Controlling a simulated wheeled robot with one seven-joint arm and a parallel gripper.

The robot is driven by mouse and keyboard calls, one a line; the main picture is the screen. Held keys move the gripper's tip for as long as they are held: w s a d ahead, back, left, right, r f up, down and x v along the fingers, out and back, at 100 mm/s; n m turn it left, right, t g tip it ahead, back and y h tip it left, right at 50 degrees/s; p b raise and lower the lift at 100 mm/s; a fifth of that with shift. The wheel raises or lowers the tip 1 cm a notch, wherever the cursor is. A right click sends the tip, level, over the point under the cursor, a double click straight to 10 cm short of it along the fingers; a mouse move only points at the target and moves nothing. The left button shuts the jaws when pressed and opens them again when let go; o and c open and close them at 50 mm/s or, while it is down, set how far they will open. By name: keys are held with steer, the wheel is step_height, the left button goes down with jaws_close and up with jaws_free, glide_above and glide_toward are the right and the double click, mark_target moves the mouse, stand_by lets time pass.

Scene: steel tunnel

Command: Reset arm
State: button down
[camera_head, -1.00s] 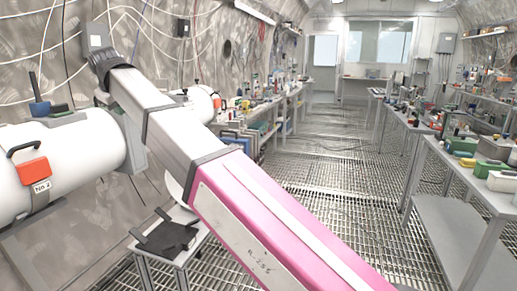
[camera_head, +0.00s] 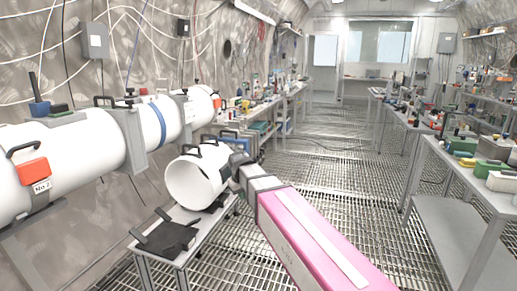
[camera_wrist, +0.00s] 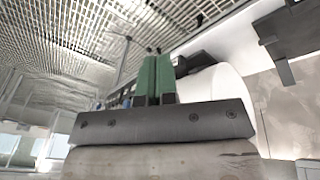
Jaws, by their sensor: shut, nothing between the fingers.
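My gripper (camera_wrist: 154,60) shows in the wrist view as two green fingers pressed together, with nothing between them. In the head view the pink and grey arm reaches from the lower right. Its dark end (camera_head: 236,164) is beside the right side of a short white cylinder (camera_head: 195,180); whether they touch cannot be told, and the fingertips are not clear there. The white cylinder also shows behind the fingers in the wrist view (camera_wrist: 215,82).
A long white tube (camera_head: 75,155) with a red No.2 tag runs along the left wall. A small grey table (camera_head: 162,246) holds the cylinder and a black bracket (camera_head: 165,235). A grey workbench (camera_head: 468,189) stands at the right. The grated aisle (camera_head: 325,165) is clear.

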steer(key=s+d+f+m+g, duration=0.1)
steer(key=s+d+f+m, duration=0.1)
steer(key=s+d+f, duration=0.2)
steer(key=s+d+f+m+g, duration=0.1)
steer(key=s+d+f+m, duration=0.1)
steer(key=s+d+f, duration=0.3)
steer(key=s+d+f+m+g, duration=0.1)
steer(key=s+d+f, duration=0.4)
steer(key=d+f, duration=0.5)
steer(key=d+m, duration=0.1)
steer(key=d, duration=0.6)
steer(key=shift+f, duration=0.15)
